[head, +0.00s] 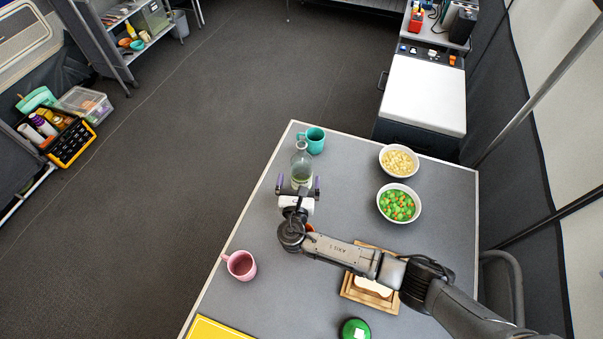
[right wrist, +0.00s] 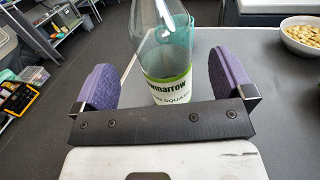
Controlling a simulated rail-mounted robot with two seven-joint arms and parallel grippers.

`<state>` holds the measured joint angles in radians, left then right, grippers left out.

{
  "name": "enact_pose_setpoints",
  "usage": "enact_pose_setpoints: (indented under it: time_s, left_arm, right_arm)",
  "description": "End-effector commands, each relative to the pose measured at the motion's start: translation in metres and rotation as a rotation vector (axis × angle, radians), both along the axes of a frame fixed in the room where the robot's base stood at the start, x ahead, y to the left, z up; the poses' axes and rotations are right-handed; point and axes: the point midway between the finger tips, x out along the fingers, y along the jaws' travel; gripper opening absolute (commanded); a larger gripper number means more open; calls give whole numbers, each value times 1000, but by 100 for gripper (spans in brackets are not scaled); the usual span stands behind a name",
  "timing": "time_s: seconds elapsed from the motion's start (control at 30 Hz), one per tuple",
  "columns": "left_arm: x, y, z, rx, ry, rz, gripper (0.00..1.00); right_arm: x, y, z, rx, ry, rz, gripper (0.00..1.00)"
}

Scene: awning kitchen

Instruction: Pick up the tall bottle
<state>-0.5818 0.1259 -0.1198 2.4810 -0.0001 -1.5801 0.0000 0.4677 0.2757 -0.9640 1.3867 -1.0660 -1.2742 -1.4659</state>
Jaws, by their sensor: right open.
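The tall bottle (head: 302,165) is clear with a pale green lower part and stands upright near the far left edge of the grey table. In the right wrist view the bottle (right wrist: 163,55) shows a white and green label, and its top is cut off by the frame. My right gripper (head: 299,183) is open, with its purple-padded fingers spread on the near side of the bottle. In the right wrist view the bottle stands between the two fingers in the picture, with gaps on both sides. I cannot tell how far the fingertips reach around it. My left gripper is not in view.
A teal mug (head: 316,141) stands just behind the bottle. Bowls of pale pieces (head: 398,148) and green pieces (head: 387,207) sit to the right. A pink mug (head: 240,265), a wooden tray (head: 349,293) and a green round object (head: 355,328) are nearer.

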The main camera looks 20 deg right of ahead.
Motion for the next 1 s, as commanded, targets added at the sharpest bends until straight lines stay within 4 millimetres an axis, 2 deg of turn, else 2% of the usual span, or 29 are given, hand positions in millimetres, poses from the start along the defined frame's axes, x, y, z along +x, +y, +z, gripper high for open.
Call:
enact_pose_setpoints:
  time_s: [0.23,0.6,0.93,1.0]
  left_arm:
    - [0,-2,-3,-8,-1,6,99]
    - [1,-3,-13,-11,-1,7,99]
    - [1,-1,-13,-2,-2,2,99]
    - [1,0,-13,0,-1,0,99]
  right_arm:
    - [11,-6,0,1,0,-2,99]
    - [48,-26,3,2,0,-1,99]
    - [52,-28,3,3,1,-1,99]
    - [51,-28,3,3,1,-1,93]
